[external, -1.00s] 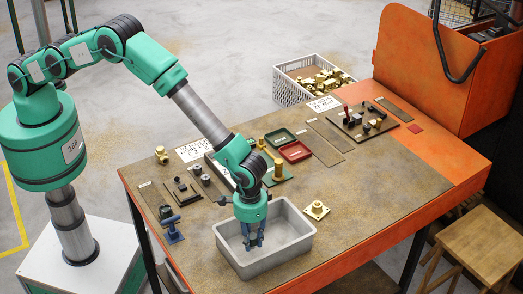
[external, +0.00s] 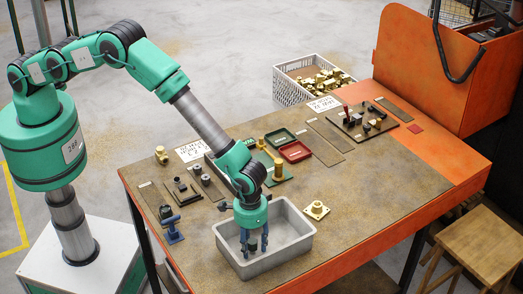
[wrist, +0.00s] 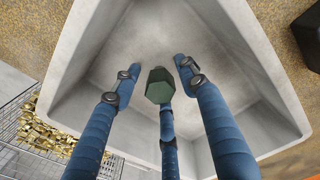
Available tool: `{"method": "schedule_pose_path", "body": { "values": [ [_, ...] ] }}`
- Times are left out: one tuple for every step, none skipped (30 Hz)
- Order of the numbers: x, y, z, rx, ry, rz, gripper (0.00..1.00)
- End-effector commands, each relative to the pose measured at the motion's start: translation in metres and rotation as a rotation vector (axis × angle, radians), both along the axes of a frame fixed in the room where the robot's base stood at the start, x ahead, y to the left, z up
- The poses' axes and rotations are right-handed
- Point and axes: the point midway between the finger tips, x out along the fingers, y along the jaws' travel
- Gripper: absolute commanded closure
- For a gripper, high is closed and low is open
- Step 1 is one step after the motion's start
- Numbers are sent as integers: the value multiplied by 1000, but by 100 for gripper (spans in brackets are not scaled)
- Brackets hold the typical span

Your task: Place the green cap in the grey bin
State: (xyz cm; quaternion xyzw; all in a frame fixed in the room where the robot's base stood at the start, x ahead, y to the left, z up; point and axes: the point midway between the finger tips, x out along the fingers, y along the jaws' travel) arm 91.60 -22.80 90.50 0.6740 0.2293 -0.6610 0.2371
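The grey bin (external: 301,232) sits at the near edge of the table. Its pale walls and floor also fill much of the wrist view (wrist: 105,45). My gripper (external: 254,244) points down into the bin with its blue fingers spread apart. The green cap (wrist: 160,86) shows in the wrist view between the open fingers, inside the bin's outline. It overlaps the tip of the lower middle finger; the side fingers are clear of it. I cannot tell whether it rests on the bin floor.
A blue stand (external: 173,230) is left of the bin, and a brass fitting on a pale plate (external: 316,210) is to its right. Red (external: 295,152) and green trays (external: 279,138) lie behind. The right front of the table is clear.

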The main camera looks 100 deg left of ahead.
Motion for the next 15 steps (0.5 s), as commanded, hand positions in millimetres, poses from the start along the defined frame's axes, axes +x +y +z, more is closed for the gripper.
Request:
{"method": "schedule_pose_path", "body": {
  "values": [
    [0, 0, 0, 0, 0, 0, 57],
    [0, 0, 0, 0, 0, 0, 57],
    [0, 0, 0, 0, 0, 0, 57],
    [0, 0, 1, 0, 0, 0, 57],
    [0, 0, 1, 0, 0, 0, 57],
    [0, 0, 2, 0, 0, 0, 57],
    [0, 0, 2, 0, 0, 0, 57],
    [0, 0, 3, 0, 0, 0, 57],
    [0, 0, 5, 0, 0, 0, 57],
    [1, 0, 6, 0, -1, 0, 57],
    [1, 0, 8, 0, -1, 0, 57],
    [0, 0, 10, 0, -1, 0, 57],
    [0, 0, 12, 0, -1, 0, 57],
    [0, 0, 14, 0, -1, 0, 57],
    [0, 0, 18, 0, -1, 0, 57]
  ]
}}
